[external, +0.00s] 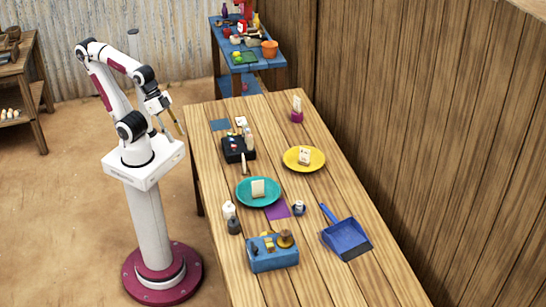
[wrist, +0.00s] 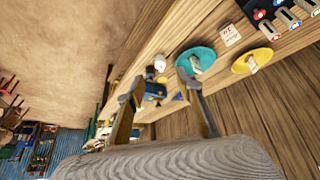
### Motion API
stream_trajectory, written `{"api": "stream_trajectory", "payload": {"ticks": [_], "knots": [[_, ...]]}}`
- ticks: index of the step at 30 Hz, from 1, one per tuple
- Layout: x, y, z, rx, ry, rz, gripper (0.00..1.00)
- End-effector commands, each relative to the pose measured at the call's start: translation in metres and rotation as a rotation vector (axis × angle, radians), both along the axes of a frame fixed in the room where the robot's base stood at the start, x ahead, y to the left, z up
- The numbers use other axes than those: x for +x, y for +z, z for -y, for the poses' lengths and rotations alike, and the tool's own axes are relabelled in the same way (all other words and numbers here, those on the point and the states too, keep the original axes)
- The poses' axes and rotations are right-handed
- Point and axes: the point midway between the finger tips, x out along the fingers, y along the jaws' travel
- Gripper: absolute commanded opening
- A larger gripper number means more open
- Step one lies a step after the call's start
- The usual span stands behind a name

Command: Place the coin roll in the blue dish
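The blue dish (external: 243,196) is a round teal plate on the wooden table, with a small pale card standing in it. It also shows in the wrist view (wrist: 207,54). I cannot identify the coin roll for certain. A small pale upright piece (external: 244,164) stands between the dish and a black tray (external: 238,156). The tray holds small items, and the wrist view shows pieces with coloured ends there. My gripper (external: 171,128) is raised left of the table, away from the dish. In the wrist view my gripper (wrist: 160,80) has its fingers spread, with nothing held.
A yellow plate (external: 317,163) with a card lies behind the dish. White and dark bottles (external: 229,210), a purple square (external: 279,210), a blue box (external: 273,262) and a blue dustpan (external: 346,238) are nearby. A wooden wall borders the right. The table's front right is clear.

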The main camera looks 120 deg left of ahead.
Motion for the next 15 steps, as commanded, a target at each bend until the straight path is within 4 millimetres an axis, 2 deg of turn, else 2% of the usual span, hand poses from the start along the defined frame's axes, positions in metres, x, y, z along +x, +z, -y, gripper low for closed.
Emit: {"api": "stream_trajectory", "payload": {"ticks": [3,6,15], "knots": [[-0.022,-0.002,-0.004,0.017,0.002,-0.022,0.36],[-0.033,-0.004,-0.007,0.025,0.003,-0.037,0.36],[-0.041,-0.006,-0.008,0.031,0.005,-0.048,0.36]]}}
